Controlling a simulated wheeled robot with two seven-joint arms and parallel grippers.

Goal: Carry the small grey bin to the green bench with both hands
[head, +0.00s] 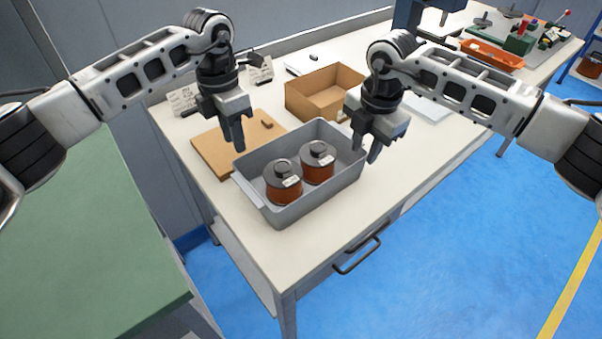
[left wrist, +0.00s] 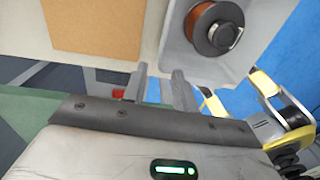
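The small grey bin (head: 327,194) stands upright on the pale worktable and holds two copper-coloured wire spools (head: 283,183) with dark tops. In the left wrist view, part of the bin (left wrist: 180,50) and one spool (left wrist: 213,28) show at the upper right. My left gripper (head: 233,138) is open and empty, pointing down above the bin's back-left side; its separated fingers (left wrist: 162,88) show beside the bin in the wrist view. My right gripper (head: 366,150) is open and empty at the bin's right end; contact cannot be told. The green bench (head: 80,230) is at the left.
A brown board (head: 215,150) lies behind the bin, and an open cardboard box (head: 325,88) stands farther back. An orange tray (head: 492,54) and equipment occupy the table's far end. A gap with blue floor separates table and bench. The visible bench top is clear.

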